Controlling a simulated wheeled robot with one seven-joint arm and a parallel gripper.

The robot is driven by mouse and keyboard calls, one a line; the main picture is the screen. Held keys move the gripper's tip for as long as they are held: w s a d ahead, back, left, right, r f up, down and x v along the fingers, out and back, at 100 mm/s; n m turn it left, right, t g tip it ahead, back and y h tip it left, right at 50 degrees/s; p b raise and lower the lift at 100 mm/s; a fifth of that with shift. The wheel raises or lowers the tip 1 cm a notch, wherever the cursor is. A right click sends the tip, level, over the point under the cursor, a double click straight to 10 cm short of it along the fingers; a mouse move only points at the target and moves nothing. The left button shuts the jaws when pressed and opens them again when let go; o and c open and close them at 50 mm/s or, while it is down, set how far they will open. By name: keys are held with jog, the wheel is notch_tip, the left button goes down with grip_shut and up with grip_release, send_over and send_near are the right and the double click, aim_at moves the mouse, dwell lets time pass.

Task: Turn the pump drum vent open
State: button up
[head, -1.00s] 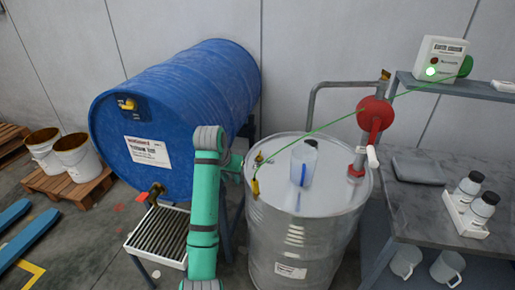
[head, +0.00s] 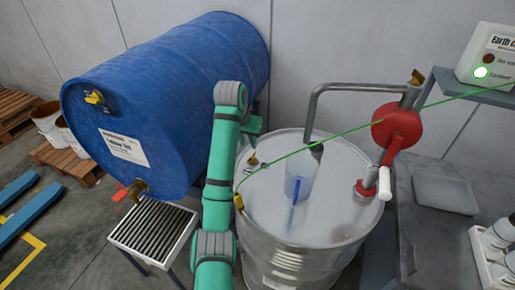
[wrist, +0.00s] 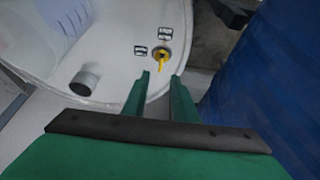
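The pump drum (head: 335,210) is a bare steel drum with a red hand pump (head: 396,126) on its lid. Its vent (wrist: 160,62) is a small yellow lever on a brass fitting, near the lid's edge in the wrist view, with two small labels beside it. In the head view the vent (head: 253,161) shows small at the lid's left rim. My gripper (wrist: 161,78) is open and empty, its two green fingertips just short of the vent, with a gap between them. In the head view my arm hides most of the gripper.
A blue drum (head: 170,95) lies on a stand close to the left. A yellow clip (head: 239,203) on the steel drum's rim carries a green wire across the lid. A clear beaker (head: 299,180) stands on the lid under the pump spout (head: 315,140).

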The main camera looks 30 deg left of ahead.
aim_at(252, 156)
jog(key=x, duration=0.9)
jog(key=shift+a, duration=0.25)
jog(key=shift+a+f, duration=0.15)
jog(key=shift+f, duration=0.15)
jog(key=shift+w+f, duration=0.1)
jog(key=shift+f, duration=0.1)
jog(key=shift+w+d+f, duration=0.15)
jog(key=shift+w+d, duration=0.05)
jog(key=shift+d, duration=0.15)
jog(key=shift+s+a, duration=0.1)
grip_shut()
